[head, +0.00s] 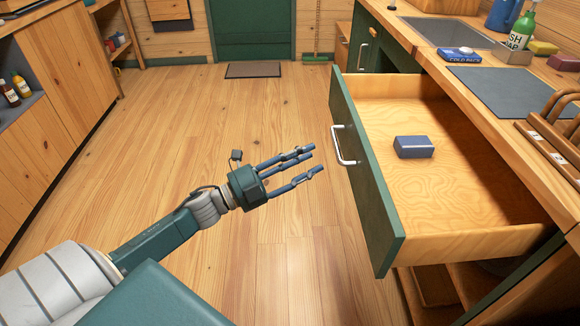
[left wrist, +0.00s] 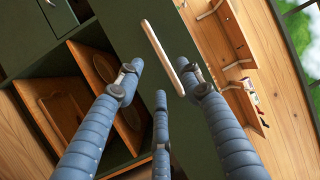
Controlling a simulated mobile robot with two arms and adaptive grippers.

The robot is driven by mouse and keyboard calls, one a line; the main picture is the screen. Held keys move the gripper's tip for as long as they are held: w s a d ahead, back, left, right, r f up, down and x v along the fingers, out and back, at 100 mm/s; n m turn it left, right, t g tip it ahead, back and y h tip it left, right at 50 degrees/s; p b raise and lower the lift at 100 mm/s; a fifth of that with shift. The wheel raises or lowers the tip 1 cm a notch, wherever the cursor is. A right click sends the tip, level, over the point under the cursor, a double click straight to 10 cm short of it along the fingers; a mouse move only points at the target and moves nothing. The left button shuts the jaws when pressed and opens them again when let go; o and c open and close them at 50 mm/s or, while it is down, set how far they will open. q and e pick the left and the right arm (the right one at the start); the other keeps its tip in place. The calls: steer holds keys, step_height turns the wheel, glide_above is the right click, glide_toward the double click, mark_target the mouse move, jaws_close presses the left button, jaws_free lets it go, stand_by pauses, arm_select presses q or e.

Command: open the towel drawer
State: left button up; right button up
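The drawer (head: 365,195) has a dark green front and a pale wood inside, and it stands pulled well out from the counter on the right. A small blue block (head: 414,147) lies on its floor. The white bar handle (head: 345,146) is on its front; it also shows in the left wrist view (left wrist: 160,52). My left gripper (head: 317,158) is just left of the handle, with its blue fingers spread and pointing at the drawer front. It is open and empty, with a small gap to the handle. In the left wrist view my fingers (left wrist: 161,78) show below and around the handle. My right gripper is not in view.
The wooden counter (head: 411,37) runs along the right, with a sink (head: 446,32), a cold pack box (head: 458,55) and a wooden rack (head: 553,140). Open shelving shows under the drawer. Wooden cabinets (head: 58,55) stand at the left. The plank floor (head: 240,110) between is clear.

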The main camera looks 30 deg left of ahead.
arm_select(q)
steer(key=v, duration=0.5)
steer(key=shift+s+a, duration=0.1)
stand_by(0.3)
